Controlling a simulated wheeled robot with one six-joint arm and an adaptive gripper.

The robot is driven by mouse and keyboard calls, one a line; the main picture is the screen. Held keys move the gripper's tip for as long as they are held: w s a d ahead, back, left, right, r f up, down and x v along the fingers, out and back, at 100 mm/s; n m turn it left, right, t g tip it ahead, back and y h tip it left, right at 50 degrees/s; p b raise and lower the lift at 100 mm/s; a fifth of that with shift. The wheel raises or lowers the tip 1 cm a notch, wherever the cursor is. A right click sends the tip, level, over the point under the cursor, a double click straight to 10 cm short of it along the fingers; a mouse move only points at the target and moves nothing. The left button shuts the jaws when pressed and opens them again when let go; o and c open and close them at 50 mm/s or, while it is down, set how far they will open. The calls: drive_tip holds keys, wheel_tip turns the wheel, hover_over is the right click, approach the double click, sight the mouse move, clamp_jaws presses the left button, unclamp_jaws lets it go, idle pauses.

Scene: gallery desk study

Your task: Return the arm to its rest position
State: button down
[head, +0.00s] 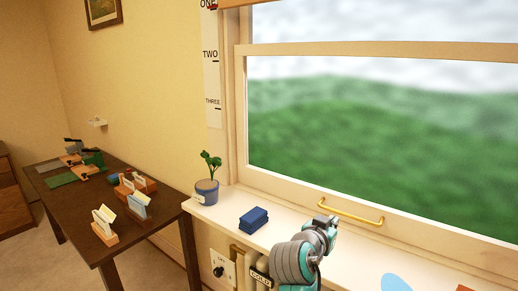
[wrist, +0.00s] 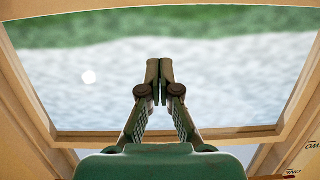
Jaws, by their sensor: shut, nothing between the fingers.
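My gripper (wrist: 160,84) is shut and empty in the wrist view, its two fingertips together in front of the window. In the head view my arm rises at the bottom, in front of the white window sill, with the gripper end (head: 327,222) just below and beside the brass window handle. I cannot tell from this view whether it touches the handle. The window (head: 380,130) fills the right of the head view, and its lower sash rests close to the sill.
A potted plant (head: 206,188) and a blue block (head: 254,218) stand on the sill (head: 225,215) left of my arm. A brass handle (head: 350,211) is on the sash. A dark table (head: 150,190) with several card holders stands at the left. A switch plate (head: 222,268) is below the sill.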

drive_tip(key=s+f+n+y, duration=0.1)
drive_tip(key=s+f, duration=0.1)
drive_tip(key=f, duration=0.4)
drive_tip(key=s+f+n+t+y, duration=0.1)
drive_tip(key=s+f+n, duration=0.1)
drive_tip(key=f, duration=0.3)
drive_tip(key=s+f+n+y, duration=0.1)
drive_tip(key=s+f, duration=0.3)
drive_tip(key=f, duration=0.2)
drive_tip(key=shift+s+d+f+n+y, duration=0.2)
drive_tip(key=shift+d+f+n+y, duration=0.1)
drive_tip(key=shift+f+n, duration=0.1)
drive_tip(key=s+f+n+y, duration=0.2)
drive_tip(key=s+f, duration=0.4)
drive_tip(key=s, duration=0.6)
drive_tip(key=s+f+n+y, duration=0.1)
drive_tip(key=s+f+y, duration=0.2)
drive_tip(key=s+f, duration=0.55)
drive_tip(key=s+r, duration=0.5)
drive_tip(key=s, duration=0.8)
drive_tip(key=s+r+t, duration=0.1)
drive_tip(key=s+r, duration=0.4)
drive_tip(key=s, duration=0.8)
drive_tip(key=shift+s+a+r+m, duration=0.15)
drive_tip(key=shift+s+a+m, duration=0.1)
drive_tip(key=shift+a+m, duration=0.1)
